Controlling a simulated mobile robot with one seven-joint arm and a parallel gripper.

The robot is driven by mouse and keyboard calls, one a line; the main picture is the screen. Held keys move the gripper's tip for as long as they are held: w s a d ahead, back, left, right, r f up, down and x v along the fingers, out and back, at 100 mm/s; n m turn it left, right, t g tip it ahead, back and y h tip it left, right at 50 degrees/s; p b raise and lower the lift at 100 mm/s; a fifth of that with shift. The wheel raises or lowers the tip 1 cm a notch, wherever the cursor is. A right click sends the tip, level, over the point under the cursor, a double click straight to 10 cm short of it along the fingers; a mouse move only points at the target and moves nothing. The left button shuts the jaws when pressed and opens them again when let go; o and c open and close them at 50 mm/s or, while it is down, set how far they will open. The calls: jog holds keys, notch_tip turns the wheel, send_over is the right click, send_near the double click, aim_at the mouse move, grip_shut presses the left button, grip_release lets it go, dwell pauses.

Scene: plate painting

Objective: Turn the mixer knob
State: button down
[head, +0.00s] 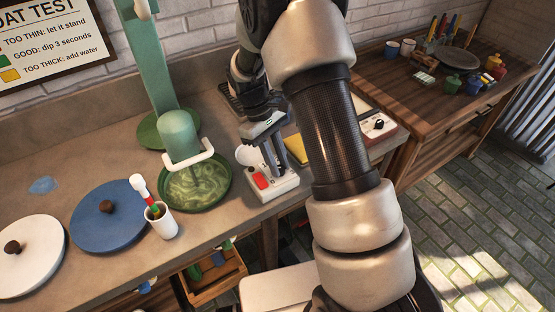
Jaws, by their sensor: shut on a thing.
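The green mixer (178,135) stands on the bench with its head over a green bowl (188,188) of swirled green liquid. To its right is a white control box (286,186) with a red switch (261,181) and a white round dial (247,156). My gripper (277,168) reaches down onto this box, right of the dial and behind the red switch. Its fingers are shut on the mixer knob, which they and the arm hide almost wholly.
A second box with a black knob (379,125) is at right. A wooden table (415,95) holds paint bottles. An open drawer (218,280) sits below.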

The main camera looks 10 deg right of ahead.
jog(key=m+y, duration=0.1)
jog(key=m, duration=0.2)
jog(key=m+y+p, duration=0.1)
jog(key=m, duration=0.2)
jog(key=shift+w+d+g, duration=0.1)
jog(key=shift+d+g, duration=0.1)
jog(key=shift+g, duration=0.1)
jog(key=shift+m+y, duration=0.3)
jog(key=c, duration=1.5)
grip_release()
jog(key=shift+c, duration=0.2)
jog(key=shift+r, duration=0.15)
jog(key=p+v, duration=0.1)
jog(key=v, duration=1.6)
